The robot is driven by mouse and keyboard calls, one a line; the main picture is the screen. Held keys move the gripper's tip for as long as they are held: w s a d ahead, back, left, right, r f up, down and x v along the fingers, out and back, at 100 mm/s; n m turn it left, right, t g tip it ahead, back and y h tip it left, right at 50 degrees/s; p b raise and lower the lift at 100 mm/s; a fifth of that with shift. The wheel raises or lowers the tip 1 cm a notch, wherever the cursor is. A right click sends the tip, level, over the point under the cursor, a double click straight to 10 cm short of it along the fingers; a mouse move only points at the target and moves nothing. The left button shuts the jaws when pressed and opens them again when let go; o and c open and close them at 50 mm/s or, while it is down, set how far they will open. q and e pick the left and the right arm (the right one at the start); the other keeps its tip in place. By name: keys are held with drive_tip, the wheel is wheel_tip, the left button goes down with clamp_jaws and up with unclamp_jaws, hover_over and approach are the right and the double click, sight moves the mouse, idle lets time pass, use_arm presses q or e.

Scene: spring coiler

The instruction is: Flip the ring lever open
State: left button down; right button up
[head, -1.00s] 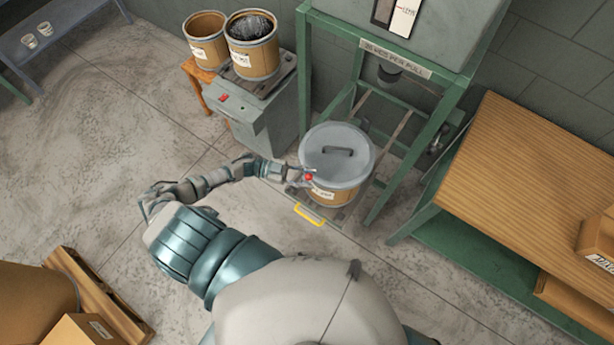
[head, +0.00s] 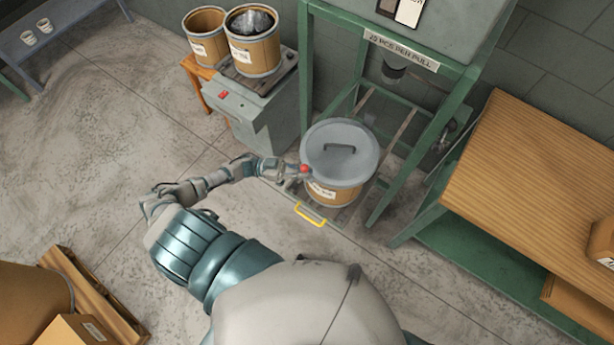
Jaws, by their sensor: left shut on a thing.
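A drum (head: 335,193) with a grey lid (head: 340,140) and a handle on top stands upright on the low shelf of a green frame. A red knob (head: 304,169), seemingly the end of the ring lever, shows at the left side of the lid's rim. My left gripper (head: 298,171) is shut on the lever at this red end, beside the drum. The fingers and the rest of the lever are too small to make out well. My right gripper is not in view.
A yellow handle (head: 311,214) sits low in front of the drum. Green posts (head: 412,150) flank it. A grey scale cabinet (head: 245,110) bears two open drums at the left. A wooden workbench (head: 530,170) stands right.

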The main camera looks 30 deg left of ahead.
use_arm(q)
drive_tip(key=shift+r, duration=0.15)
drive_tip(key=c, duration=1.1)
unclamp_jaws()
drive_tip(key=shift+d, duration=0.1)
drive_tip(key=shift+c, duration=0.2)
drive_tip(key=v, duration=1.2)
